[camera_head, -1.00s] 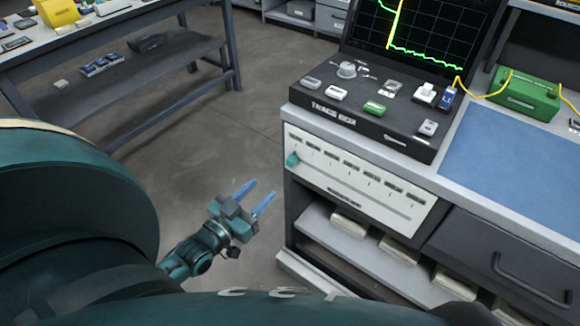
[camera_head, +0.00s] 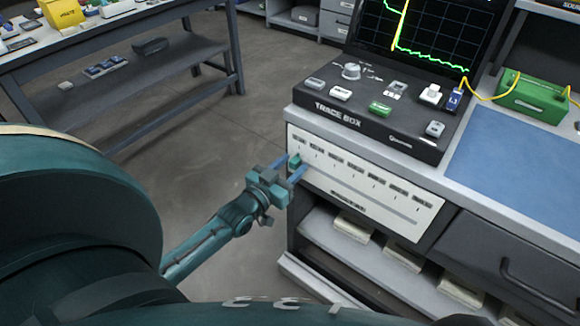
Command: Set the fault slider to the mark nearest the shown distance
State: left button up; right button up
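The fault slider panel (camera_head: 385,205) is a white plate on the front of the bench, with a row of labelled marks and a long slot below them. The slider's green knob (camera_head: 295,161) sits at the left end of the slot. My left gripper (camera_head: 291,168) is open, its two blue fingers reaching to the knob, one on each side as seen from here. I cannot tell whether they touch it. The trace box (camera_head: 370,128) stands above, its screen (camera_head: 425,38) showing a green trace with a yellow vertical line. The mark labels are too small to read. My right gripper is not in view.
A blue mat (camera_head: 515,165) and a green box (camera_head: 533,96) with a yellow cable lie on the bench to the right. Below the panel is an open shelf (camera_head: 330,222) with pale blocks. A dark drawer (camera_head: 500,260) is at right. The floor left of the bench is clear.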

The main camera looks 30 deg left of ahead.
pick_arm(q)
grip_shut()
dwell(0.3)
